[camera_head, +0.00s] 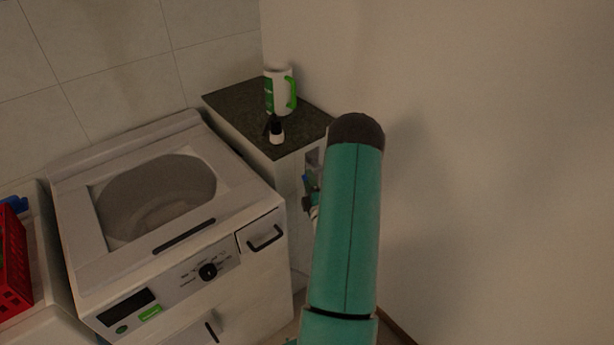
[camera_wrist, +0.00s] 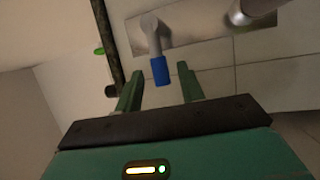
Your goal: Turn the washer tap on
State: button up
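In the wrist view, a tap with a blue end (camera_wrist: 160,70) hangs from a grey metal stem on a metal plate (camera_wrist: 195,25). The fingers are apart and hold nothing. I cannot tell whether they touch the tap. In the head view, a small blue part (camera_head: 306,180) shows beside the cabinet, left of my teal arm. My arm hides most of my gripper and the tap there.
A top-loading washer (camera_head: 188,245) with an open drum stands at left. A cabinet with a dark top (camera_head: 235,101) beside it bears a white and green jug (camera_head: 279,92) and a small dark-topped bottle (camera_head: 277,135). A red basket (camera_head: 12,265) is far left. A wall rises at right.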

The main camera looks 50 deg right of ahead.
jog(key=shift+x, duration=1.3)
grip_shut()
